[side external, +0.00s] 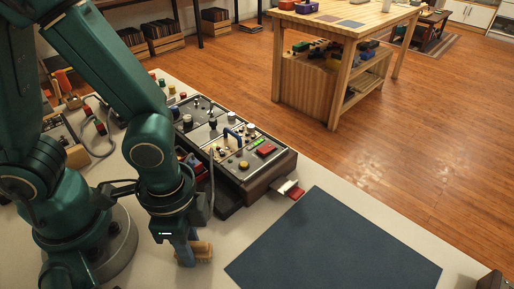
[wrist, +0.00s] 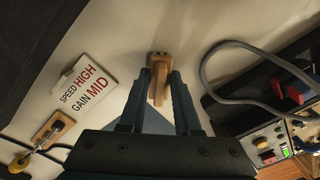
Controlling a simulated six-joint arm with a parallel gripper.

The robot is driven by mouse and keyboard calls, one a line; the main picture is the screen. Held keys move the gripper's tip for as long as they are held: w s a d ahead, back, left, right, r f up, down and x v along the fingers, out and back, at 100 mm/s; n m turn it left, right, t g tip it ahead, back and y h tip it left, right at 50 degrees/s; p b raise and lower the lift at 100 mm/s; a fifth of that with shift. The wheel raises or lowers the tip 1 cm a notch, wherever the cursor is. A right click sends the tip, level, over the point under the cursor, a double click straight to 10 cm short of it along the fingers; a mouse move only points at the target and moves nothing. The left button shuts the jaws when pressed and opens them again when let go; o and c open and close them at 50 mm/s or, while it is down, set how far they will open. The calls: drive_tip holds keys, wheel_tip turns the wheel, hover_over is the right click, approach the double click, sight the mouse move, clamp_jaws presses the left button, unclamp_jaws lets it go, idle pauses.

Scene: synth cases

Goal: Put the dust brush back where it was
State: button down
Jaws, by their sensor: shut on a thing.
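The dust brush, a tan wooden piece, is between the fingers of my gripper (wrist: 161,88) in the wrist view, where part of the brush (wrist: 158,68) sticks out past the fingertips. In the side view my gripper (side external: 189,248) points down low over the pale bench, left of the blue mat, and the brush (side external: 203,251) shows beside its fingers. My gripper is shut on the brush. The fingers hide part of it. I cannot tell whether it touches the bench.
A control console (side external: 237,145) with knobs and switches stands behind my gripper. A dark blue mat (side external: 335,243) lies bare at the right. The wrist view shows a card (wrist: 84,84) reading "SPEED HIGH GAIN MID", a grey cable (wrist: 207,68) and a wooden block (wrist: 48,133) with a yellow part.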

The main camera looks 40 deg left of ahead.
drive_tip(key=c, duration=0.6)
unclamp_jaws()
drive_tip(key=shift+f, duration=0.1)
wheel_tip(320, 180, up, 11)
drive_tip(key=shift+w+a+r+n+t, duration=0.65)
drive_tip(key=shift+a+n+t, duration=0.3)
drive_tip(key=shift+a+n, duration=0.6)
drive_tip(key=shift+w+a+r+n+t, duration=0.7)
drive_tip(key=shift+a+n+t, duration=0.2)
drive_tip(key=shift+a+n, duration=0.6)
drive_tip(key=shift+w+a+r+n+t, duration=0.65)
drive_tip(key=shift+a+n+t, duration=0.3)
drive_tip(key=shift+a+n, duration=0.6)
